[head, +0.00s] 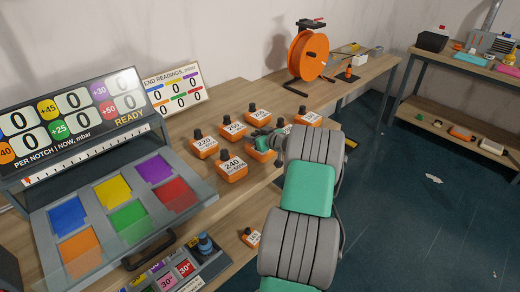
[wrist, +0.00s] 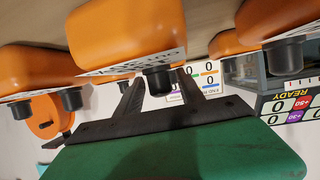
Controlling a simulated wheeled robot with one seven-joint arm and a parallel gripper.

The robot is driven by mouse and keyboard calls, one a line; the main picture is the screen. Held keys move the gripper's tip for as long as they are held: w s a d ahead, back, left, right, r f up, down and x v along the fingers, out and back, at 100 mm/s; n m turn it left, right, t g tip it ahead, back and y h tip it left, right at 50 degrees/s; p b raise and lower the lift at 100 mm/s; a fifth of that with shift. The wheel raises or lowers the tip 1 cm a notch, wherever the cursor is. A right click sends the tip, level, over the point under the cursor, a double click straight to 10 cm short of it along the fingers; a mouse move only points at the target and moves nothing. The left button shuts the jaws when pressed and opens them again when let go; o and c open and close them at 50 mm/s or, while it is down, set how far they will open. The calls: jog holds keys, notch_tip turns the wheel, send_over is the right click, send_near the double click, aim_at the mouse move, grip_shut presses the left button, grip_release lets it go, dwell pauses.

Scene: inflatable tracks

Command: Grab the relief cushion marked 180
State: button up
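Several orange relief cushions with black knobs and white number labels stand on the wooden bench. In the head view I read a cushion marked 240 (head: 231,168), one that looks like 220 (head: 204,147) and one that looks like 260 (head: 233,127). I cannot make out a 180 label; some labels are hidden or too small. My gripper (head: 264,139) is among the cushions, at a partly hidden one (head: 260,154). In the wrist view, its fingers (wrist: 160,80) are apart, with the knob of an orange cushion (wrist: 128,32) between them; contact is unclear.
More cushions stand close by, at the back (head: 257,114) and right (head: 307,117). A small orange item (head: 250,238) sits near the front. A panel of coloured pads (head: 128,216) is at left, an orange reel (head: 308,55) at back. Open floor lies right.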

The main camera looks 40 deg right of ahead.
grip_shut()
jog(key=shift+r, duration=0.1)
dwell(0.5)
